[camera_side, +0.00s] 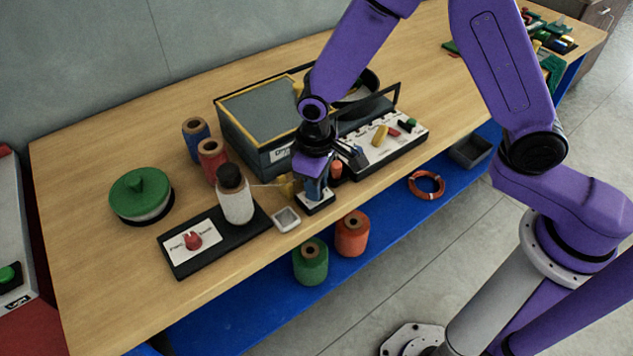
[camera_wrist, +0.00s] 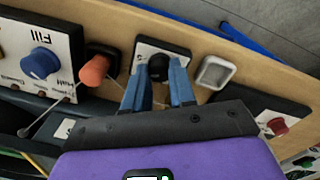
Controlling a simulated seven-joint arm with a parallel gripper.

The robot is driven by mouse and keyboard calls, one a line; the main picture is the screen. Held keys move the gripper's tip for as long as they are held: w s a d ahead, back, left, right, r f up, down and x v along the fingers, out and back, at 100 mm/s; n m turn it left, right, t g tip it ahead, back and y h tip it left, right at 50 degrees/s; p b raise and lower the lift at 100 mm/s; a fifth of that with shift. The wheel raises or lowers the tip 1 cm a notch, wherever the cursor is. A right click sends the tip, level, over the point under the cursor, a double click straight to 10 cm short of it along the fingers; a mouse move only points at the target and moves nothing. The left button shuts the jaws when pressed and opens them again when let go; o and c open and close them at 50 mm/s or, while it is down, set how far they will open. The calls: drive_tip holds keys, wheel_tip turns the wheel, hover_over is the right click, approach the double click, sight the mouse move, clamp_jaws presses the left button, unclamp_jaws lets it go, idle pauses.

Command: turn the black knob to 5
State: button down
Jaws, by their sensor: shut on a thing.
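The black knob (camera_wrist: 158,67) sits on a small white-faced plate (camera_wrist: 148,48) at the table's front edge in the wrist view. My gripper (camera_wrist: 158,77) has its two blue fingers on either side of the knob, shut on it. In the side view my gripper (camera_side: 315,185) points down over the plate (camera_side: 317,207) and hides the knob. The plate's scale marks and the knob's pointer are too small or covered to read.
Close by stand an orange-handled part (camera_wrist: 95,70), a blue knob (camera_wrist: 40,63) on a "Fill" panel and a small pale square dish (camera_side: 287,219). A white bottle (camera_side: 236,200) and a red knob (camera_side: 193,241) are to the left. A grey-topped box (camera_side: 262,110) stands behind.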

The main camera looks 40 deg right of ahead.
drive_tip(key=m, duration=0.3)
drive_tip(key=shift+m, duration=0.3)
idle(0.3)
drive_tip(key=c, duration=0.9)
unclamp_jaws()
drive_tip(key=r, duration=1.7)
drive_tip(key=shift+a+r, duration=0.2)
drive_tip(key=shift+r, duration=0.05)
drive_tip(key=shift+s, duration=0.1)
drive_tip(key=s+d+n, duration=0.3)
drive_tip(key=s+d, duration=0.3)
drive_tip(key=s, duration=0.1)
drive_tip(key=s+d+f+n, duration=0.1)
drive_tip(key=s+d+n, duration=0.3)
drive_tip(key=s+d, duration=0.2)
drive_tip(key=s+d+f+n, duration=0.1)
drive_tip(key=s+d+n, duration=0.2)
drive_tip(key=s, duration=0.6)
drive_tip(key=shift+s+d+f+n+y, duration=0.15)
drive_tip(key=shift+s+d+y, duration=0.05)
drive_tip(key=shift+d, duration=0.5)
drive_tip(key=shift+s+d+f+n+y, duration=0.1)
drive_tip(key=shift+s+d+n+y, duration=0.1)
drive_tip(key=shift+d, duration=0.5)
